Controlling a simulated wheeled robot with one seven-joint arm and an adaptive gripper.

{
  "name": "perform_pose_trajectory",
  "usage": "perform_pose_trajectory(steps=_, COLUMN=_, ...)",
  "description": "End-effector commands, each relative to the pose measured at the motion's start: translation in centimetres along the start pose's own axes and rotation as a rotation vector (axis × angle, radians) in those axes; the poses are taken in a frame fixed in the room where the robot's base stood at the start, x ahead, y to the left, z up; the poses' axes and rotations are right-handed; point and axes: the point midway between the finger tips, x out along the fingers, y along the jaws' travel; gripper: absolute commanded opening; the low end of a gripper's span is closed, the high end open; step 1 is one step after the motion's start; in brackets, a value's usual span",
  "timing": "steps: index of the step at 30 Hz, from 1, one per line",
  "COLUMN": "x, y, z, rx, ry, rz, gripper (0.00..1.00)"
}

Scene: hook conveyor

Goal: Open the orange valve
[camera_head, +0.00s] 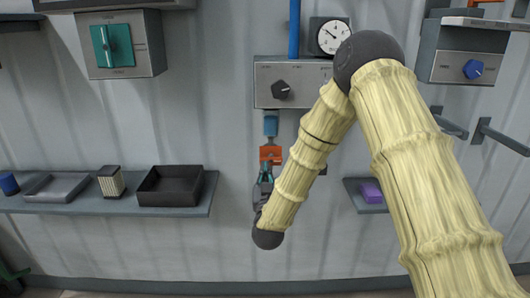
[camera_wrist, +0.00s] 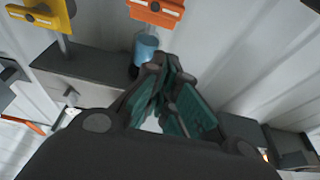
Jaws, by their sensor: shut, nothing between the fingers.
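The orange valve (camera_head: 270,154) is on the wall, below a blue fitting (camera_head: 270,125) under a grey box with a black knob. In the wrist view the orange piece (camera_wrist: 156,11) is at the top edge, partly cut off, with a blue cylinder (camera_wrist: 147,46) near it. My gripper (camera_head: 266,169) is just below the orange valve in the head view. Its fingers are shut and empty. In the wrist view my gripper (camera_wrist: 167,75) points towards the blue cylinder. I cannot tell whether it touches the valve.
A yellow valve (camera_wrist: 42,14) is at the wrist view's upper left. A shelf (camera_head: 120,208) at left holds a black tray (camera_head: 170,187). A purple block (camera_head: 371,192) is on the right shelf. My arm hides part of the wall.

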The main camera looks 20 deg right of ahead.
Motion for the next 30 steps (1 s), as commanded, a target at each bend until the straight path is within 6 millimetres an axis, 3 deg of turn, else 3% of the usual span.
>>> perform_pose_trajectory(steps=3, x=0.6, y=0.2, z=-1.2, rx=0.0, ry=0.031, rz=0.014, gripper=0.0)
perform_pose_trajectory(steps=17, x=1.5, y=0.2, z=-1.4, rx=0.0, ry=0.032, rz=0.015, gripper=0.0)
perform_pose_trajectory(steps=30, x=8.2, y=0.3, z=-1.8, rx=0.0, ry=0.031, rz=0.015, gripper=0.0)
